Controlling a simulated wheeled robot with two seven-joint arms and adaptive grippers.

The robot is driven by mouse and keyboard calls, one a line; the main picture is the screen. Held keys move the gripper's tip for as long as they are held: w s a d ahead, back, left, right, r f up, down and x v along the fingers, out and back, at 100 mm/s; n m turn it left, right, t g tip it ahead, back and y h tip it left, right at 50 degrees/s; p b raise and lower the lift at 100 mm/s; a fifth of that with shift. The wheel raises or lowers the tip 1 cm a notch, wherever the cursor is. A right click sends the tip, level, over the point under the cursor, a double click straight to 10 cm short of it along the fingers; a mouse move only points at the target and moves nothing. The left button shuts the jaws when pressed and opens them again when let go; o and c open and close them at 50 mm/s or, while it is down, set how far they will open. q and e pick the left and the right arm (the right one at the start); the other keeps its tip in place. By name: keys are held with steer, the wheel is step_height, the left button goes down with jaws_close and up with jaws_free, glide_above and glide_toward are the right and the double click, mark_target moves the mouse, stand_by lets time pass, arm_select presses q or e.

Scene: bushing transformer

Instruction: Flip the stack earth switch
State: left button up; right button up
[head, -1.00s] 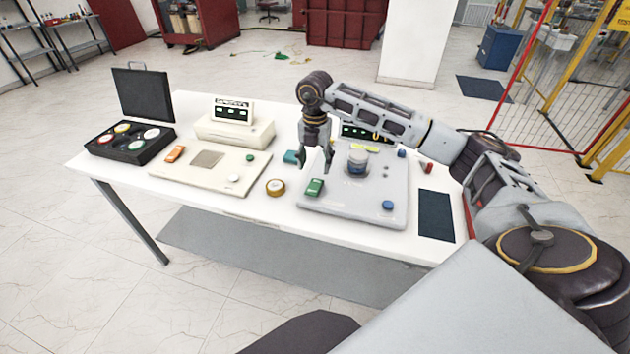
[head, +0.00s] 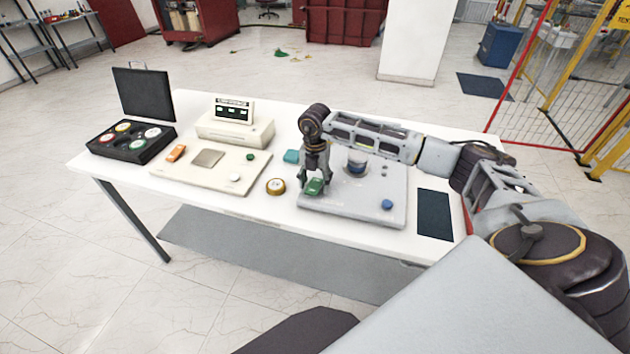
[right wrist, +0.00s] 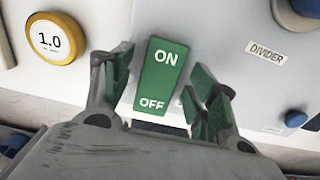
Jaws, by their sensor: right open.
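A green rocker switch (head: 314,187) marked ON and OFF sits at the front left of the grey panel (head: 350,212). It shows large in the right wrist view (right wrist: 161,78), with ON at its far end and OFF at its near end. My right gripper (head: 315,188) is low over this switch. In the right wrist view its open fingers (right wrist: 160,90) stand on either side of the switch, apart from it. No label naming it an earth switch is readable. My left gripper is not in view.
A round gold-rimmed weight (head: 275,186) marked 1.0 lies left of the panel. A blue knob (head: 387,204) is at the panel's front right. A cream panel (head: 215,178) with an orange switch (head: 176,152) and a black case (head: 130,142) stand further left. A dark mat (head: 434,215) lies right.

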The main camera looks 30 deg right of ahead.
steer(key=c, duration=1)
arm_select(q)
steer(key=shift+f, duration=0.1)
arm_select(e)
steer(key=shift+s+a+t+h+b, duration=0.15)
steer(key=shift+t+h+b, duration=0.35)
steer(key=shift+b, duration=0.4)
steer(key=shift+s+a+t+h+b, duration=0.1)
steer(key=shift+t+h+b, duration=0.4)
steer(key=shift+b, duration=0.4)
steer(key=shift+h+b, duration=0.3)
steer(key=shift+b, duration=0.15)
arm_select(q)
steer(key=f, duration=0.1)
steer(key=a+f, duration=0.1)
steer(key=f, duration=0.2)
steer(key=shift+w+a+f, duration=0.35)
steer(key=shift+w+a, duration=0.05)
arm_select(e)
steer(key=o, duration=1)
steer(key=shift+r, duration=0.1)
